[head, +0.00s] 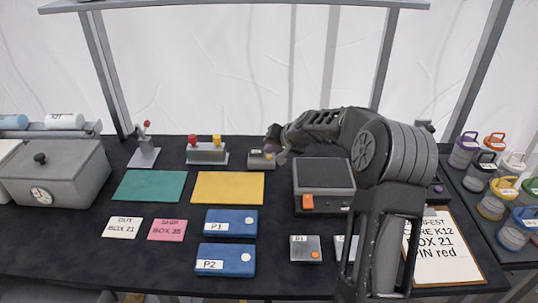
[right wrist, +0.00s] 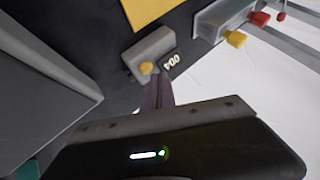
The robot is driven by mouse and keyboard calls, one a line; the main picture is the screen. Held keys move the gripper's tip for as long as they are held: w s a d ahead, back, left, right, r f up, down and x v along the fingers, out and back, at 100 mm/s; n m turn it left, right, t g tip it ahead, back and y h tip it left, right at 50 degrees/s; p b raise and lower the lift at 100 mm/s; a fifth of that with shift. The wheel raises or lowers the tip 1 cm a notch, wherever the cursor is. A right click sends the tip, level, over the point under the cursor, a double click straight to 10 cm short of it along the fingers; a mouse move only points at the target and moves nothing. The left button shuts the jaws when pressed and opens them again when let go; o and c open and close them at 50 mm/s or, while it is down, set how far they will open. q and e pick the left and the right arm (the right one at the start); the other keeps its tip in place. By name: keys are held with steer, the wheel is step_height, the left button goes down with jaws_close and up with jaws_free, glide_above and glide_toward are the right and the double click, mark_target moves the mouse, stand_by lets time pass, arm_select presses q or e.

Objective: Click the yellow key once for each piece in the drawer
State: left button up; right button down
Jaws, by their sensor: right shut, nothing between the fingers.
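A small grey counter box (head: 257,161) stands at the back middle of the table. In the right wrist view the counter box (right wrist: 152,50) has a round yellow key (right wrist: 147,67) and a white number display (right wrist: 172,63), seen turned and hard to read. My right gripper (head: 279,157) is at this box in the head view. Its fingers (right wrist: 163,80) are shut and empty, with their tips close to the box beside the key and display. I cannot tell if they touch it. My left gripper is out of view. I can make out no open drawer or pieces.
A grey block (head: 207,154) with a red and a yellow knob stands left of the counter. A yellow mat (head: 228,187), blue boxes (head: 231,222) and a dark device with an orange switch (head: 324,180) lie nearby. Lidded jars (head: 490,207) stand at right.

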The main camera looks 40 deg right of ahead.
steer(key=shift+r, duration=0.2)
steer(key=shift+r+p, duration=1.75)
steer(key=shift+r, duration=0.7)
